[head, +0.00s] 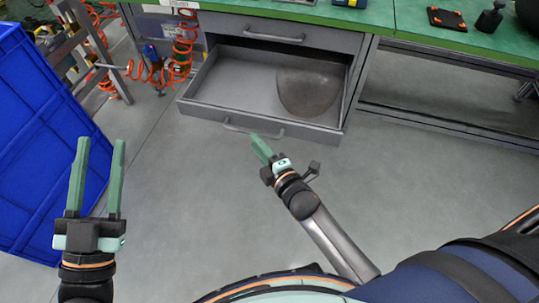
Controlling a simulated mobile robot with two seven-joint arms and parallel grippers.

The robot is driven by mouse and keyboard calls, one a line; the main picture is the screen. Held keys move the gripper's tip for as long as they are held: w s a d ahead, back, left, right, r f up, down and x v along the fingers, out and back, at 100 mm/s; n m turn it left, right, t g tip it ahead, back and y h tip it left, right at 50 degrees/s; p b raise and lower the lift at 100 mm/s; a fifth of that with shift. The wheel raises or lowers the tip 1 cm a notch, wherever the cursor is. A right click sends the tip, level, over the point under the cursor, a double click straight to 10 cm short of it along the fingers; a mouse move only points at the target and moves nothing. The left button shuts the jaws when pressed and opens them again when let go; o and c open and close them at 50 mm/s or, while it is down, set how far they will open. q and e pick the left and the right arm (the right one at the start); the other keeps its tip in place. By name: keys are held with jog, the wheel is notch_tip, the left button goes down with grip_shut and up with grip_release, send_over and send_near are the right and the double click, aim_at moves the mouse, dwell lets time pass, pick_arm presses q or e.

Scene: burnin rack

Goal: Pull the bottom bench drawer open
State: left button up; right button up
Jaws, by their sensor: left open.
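The bottom bench drawer (268,132) is grey and stands pulled out, its inside exposed. Its bar handle (236,129) runs along the front face. A rounded, brownish-grey translucent shape (307,92) shows in the drawer's right part. My right gripper (257,139) has its fingertips close to the right end of the handle. The fingers overlap in this view, so I cannot tell whether they touch or enclose it.
The upper drawer (262,31) is shut, under the green benchtop (420,28). A large blue bin (40,130) stands at left. Orange coiled hoses (184,45) hang left of the bench. The bench has a lower shelf (440,92) at right. Grey floor before the drawer is clear.

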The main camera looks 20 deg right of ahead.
pick_arm(q)
notch_tip(320, 180, down, 8)
jog(key=w+n+g+y+p, duration=0.1)
jog(key=w+n+g+y, duration=0.1)
jog(key=y, duration=0.1)
jog(key=shift+a+r+g, duration=0.15)
jog(key=shift+a+g, duration=0.2)
jog(key=shift+g, duration=0.05)
pick_arm(e)
jog(key=f+v, duration=0.1)
jog(key=v, duration=0.5)
jog(key=shift+r, duration=0.5)
jog(key=shift+s, duration=0.1)
